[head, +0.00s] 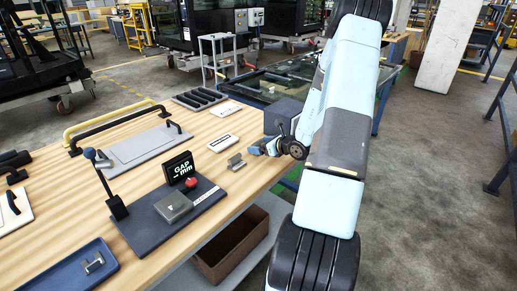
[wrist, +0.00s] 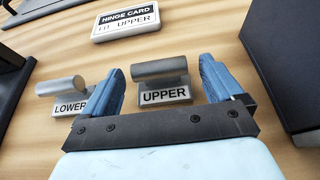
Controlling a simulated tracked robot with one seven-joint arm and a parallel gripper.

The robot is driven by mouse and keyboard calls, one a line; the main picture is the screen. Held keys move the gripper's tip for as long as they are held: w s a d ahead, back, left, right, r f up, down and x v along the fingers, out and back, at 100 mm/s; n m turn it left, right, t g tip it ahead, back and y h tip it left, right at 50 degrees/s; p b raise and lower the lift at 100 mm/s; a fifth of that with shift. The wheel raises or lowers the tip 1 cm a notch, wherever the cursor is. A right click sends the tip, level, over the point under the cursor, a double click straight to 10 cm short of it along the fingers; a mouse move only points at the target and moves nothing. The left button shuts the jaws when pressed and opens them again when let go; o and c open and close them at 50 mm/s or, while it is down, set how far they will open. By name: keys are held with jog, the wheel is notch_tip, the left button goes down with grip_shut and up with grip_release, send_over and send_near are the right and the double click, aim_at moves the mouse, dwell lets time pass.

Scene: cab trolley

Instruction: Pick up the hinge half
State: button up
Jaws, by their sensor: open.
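In the wrist view a grey metal hinge half labelled UPPER (wrist: 162,72) lies on the wood bench between my fingers, near their tips. Another hinge half, labelled LOWER (wrist: 62,87), lies to its left, partly behind my left finger. My gripper (wrist: 160,74) is open, with one blue finger on each side of the UPPER half, and holds nothing. Whether a finger touches it I cannot tell. The hinge card (wrist: 126,20) reads "FIT UPPER". In the head view my gripper (head: 262,147) is low at the bench's right edge, beside small grey hinge parts (head: 236,163).
A dark box (head: 282,116) stands just beyond my gripper. To the left are a gap display (head: 180,168), a red button (head: 191,182) and a lever (head: 115,203) on a dark base. A blue tray (head: 62,279) holds a metal part. A brown bin (head: 230,246) sits below the edge.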

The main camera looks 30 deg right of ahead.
jog(key=shift+x, duration=0.95)
jog(key=shift+c, duration=0.3)
jog(key=c, duration=1.2)
